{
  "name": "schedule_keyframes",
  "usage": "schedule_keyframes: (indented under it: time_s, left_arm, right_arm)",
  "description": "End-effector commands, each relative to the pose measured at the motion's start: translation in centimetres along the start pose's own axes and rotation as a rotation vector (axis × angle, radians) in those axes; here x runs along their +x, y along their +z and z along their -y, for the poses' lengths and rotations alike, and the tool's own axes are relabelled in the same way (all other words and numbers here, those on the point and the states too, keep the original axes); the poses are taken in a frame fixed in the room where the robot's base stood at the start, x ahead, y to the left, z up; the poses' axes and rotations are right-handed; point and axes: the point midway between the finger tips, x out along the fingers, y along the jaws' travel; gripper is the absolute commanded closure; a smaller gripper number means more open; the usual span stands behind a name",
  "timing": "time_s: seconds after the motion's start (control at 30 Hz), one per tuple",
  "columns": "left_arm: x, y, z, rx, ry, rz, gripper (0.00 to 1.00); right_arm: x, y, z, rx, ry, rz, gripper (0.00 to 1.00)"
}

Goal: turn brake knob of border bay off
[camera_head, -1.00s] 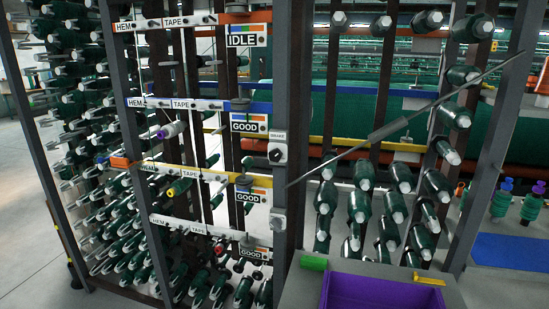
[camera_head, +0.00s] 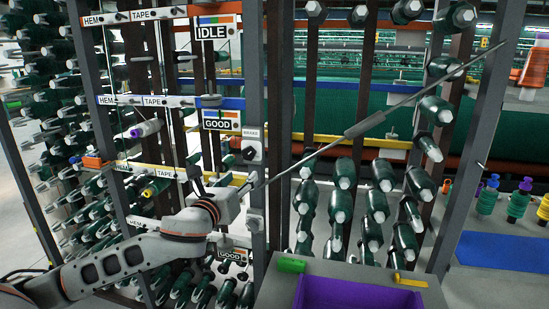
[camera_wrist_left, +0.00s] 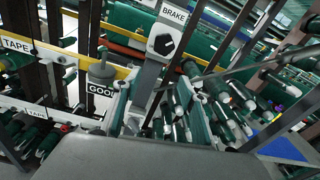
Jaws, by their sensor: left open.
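In the wrist view a black knob (camera_wrist_left: 163,44) on a pale plate shows under a BRAKE label, tilted diagonally. I cannot read which unit belongs to the border bay. My left gripper (camera_head: 245,188) is open in front of the post, below the upper knob. In the wrist view its fingers (camera_wrist_left: 160,105) are spread below the knob, with no contact visible. My right gripper is not in view.
Racks of green spools stand left and right of the post. An IDLE sign (camera_head: 213,55) and a GOOD sign (camera_head: 221,125) hang left of it. A thin slanted rod (camera_head: 430,90) crosses the right side. A purple bin (camera_head: 345,292) stands at the front.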

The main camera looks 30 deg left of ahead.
Motion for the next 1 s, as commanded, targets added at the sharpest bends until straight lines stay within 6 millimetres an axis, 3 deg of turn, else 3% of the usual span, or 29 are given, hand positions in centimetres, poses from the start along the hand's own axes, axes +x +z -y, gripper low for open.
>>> schedule_keyframes:
  time_s: [0.03,0.1,0.2,0.7,1.0]
  left_arm:
    - [-0.1,1.7,-0.4,0.064,0.015,0.029,0.58]
    - [-0.2,3.0,-0.8,0.12,0.03,0.051,0.58]
    - [0.1,3.7,-1.0,0.153,0.04,0.062,0.58]
    - [6.7,4.1,-1.2,0.148,0.039,0.061,0.58]
    - [7.6,4.1,-1.2,0.15,0.039,0.06,0.58]
  right_arm:
    - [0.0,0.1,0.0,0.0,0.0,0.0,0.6]
    - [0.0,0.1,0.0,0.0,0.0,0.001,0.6]
    - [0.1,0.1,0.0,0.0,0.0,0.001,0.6]
    - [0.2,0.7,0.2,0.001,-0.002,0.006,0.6]
    - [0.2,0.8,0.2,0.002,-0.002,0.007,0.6]
